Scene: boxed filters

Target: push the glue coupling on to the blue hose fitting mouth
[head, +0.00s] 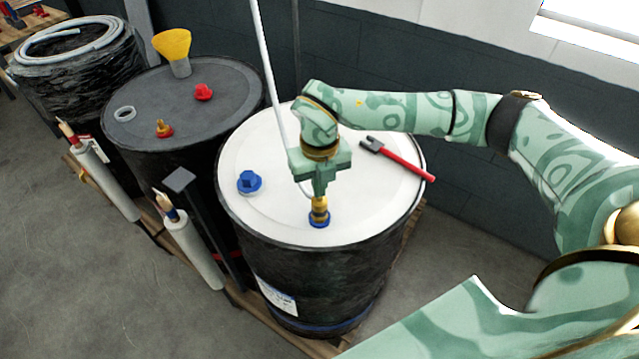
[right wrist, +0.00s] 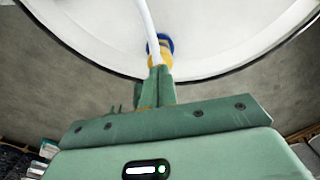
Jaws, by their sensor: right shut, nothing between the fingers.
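The glue coupling (head: 319,204), brass-yellow with a dark band, stands about upright at the blue hose fitting (head: 319,221) on the white drum lid. In the right wrist view the coupling (right wrist: 159,54) shows just beyond my fingertips, with the blue fitting (right wrist: 165,40) around its far end. How deep it sits in the mouth is hidden. My right gripper (head: 319,191) is shut and empty, pointing down with its fingertips at the coupling's top. I cannot tell whether they touch. A white hose (head: 264,60) comes down from above, passing close by my gripper. My left gripper is out of view.
On the white drum lid (head: 275,150) lie a blue cap (head: 249,182) and a red-handled tool (head: 400,160). The dark drum (head: 215,110) on the left bears a yellow funnel (head: 173,45), red fittings and a grey ring. The lid's front left is clear.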

